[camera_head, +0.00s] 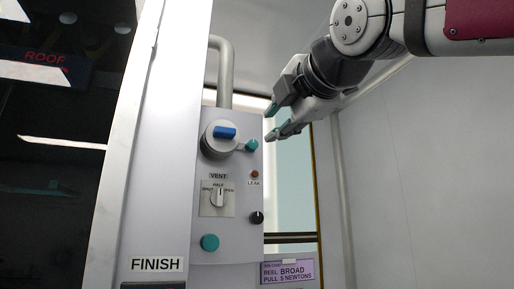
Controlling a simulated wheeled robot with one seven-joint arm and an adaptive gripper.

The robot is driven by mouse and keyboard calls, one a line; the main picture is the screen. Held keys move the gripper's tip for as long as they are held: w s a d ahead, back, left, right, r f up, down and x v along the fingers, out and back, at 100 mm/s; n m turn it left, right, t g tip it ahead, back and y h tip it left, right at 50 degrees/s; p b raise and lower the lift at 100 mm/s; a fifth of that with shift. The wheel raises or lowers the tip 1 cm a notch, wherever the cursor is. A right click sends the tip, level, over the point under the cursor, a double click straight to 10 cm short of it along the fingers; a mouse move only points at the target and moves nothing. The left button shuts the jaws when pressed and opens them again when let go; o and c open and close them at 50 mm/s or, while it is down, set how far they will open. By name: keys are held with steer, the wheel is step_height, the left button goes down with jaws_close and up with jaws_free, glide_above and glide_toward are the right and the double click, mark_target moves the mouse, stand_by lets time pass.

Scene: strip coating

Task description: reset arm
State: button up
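My gripper (271,124) is at the upper middle of the view, at the end of my arm, which comes in from the upper right. Its two teal-tipped fingers are apart, with nothing seen between them. The fingertips point left toward a grey control panel (185,257). They appear just right of the panel's upper right edge, near a small teal knob (252,145). I cannot tell whether they touch anything; no contact is visible.
A purple label (289,271) sits lower right. A dark window (50,150) fills the left.

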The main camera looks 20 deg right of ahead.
steer(key=shift+f, duration=0.1)
step_height(320, 180, down, 15)
steer(key=m+g, duration=0.4)
steer(key=m, duration=0.2)
steer(key=s+f+m+g, duration=0.2)
steer(key=s+f+m, duration=0.2)
steer(key=f, duration=0.7)
steer(key=s+f+m+g, duration=0.3)
steer(key=f+m, duration=0.3)
steer(key=f, duration=0.6)
steer(key=s+f+m+g, duration=0.3)
steer(key=s+f+m, duration=0.2)
steer(key=f, duration=0.7)
steer(key=shift+s, duration=0.55)
steer(key=shift+r, duration=0.1)
